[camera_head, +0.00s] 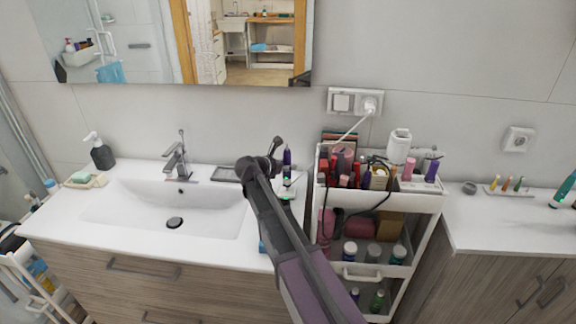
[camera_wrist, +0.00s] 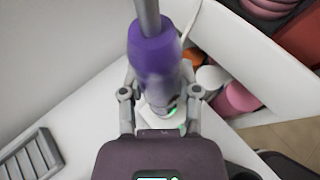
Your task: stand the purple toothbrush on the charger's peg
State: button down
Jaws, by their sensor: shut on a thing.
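The purple toothbrush (camera_wrist: 155,50) is between the fingers of my gripper (camera_wrist: 160,95) in the wrist view, its grey shaft rising toward the top of the picture. My gripper is shut on its body. The white charger (camera_wrist: 150,115) with a green light lies just beyond the brush's lower end. In the head view the toothbrush (camera_head: 287,157) looks upright above the charger (camera_head: 286,195) on the sink counter, by its right edge. The peg is hidden, and I cannot tell whether the brush's base touches it.
The white cart (camera_head: 325,200), crowded with cosmetics, stands just right of the charger. A grey slotted tray (camera_wrist: 28,155) lies on the counter to the left; the sink basin (camera_head: 165,210) is beyond it. A teal-green brush (camera_head: 567,184) stands on the right counter (camera_head: 475,228).

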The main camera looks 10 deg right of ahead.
aim_at(286, 150)
jog(key=shift+f+b, duration=1.3)
jog(key=shift+c, duration=1.2)
grip_release()
jog(key=shift+r, duration=0.2)
notch_tip(286, 150, up, 8)
jog(key=p, duration=0.8)
dwell(0.5)
